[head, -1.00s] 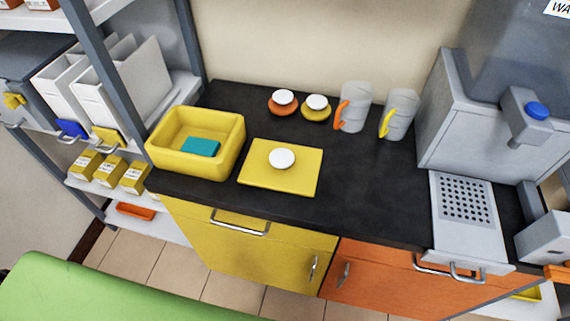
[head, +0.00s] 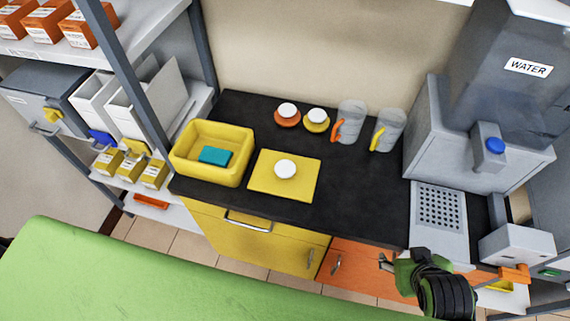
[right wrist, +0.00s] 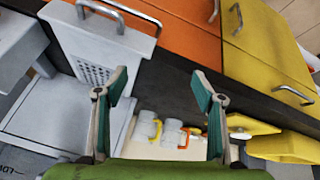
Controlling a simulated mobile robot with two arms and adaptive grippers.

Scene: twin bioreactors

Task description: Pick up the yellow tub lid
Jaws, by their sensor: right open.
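The yellow tub lid (head: 273,190) is a flat yellow square with a round white knob (head: 285,169) on top. It lies on the black counter just right of the yellow tub (head: 178,160), which holds a teal block (head: 214,155). In the right wrist view the lid (right wrist: 254,124) shows at the right, partly cut off by a finger. My right gripper (head: 386,262) is in front of the counter at the lower right, well apart from the lid. In the right wrist view its fingers (right wrist: 160,90) are spread with nothing between them.
Two small knobbed lids, orange (head: 287,116) and yellow (head: 316,121), and two clear jugs (head: 349,122) stand behind on the counter. A grey water dispenser (head: 455,130) with a drip tray (head: 438,210) is at the right. The counter right of the lid is clear.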

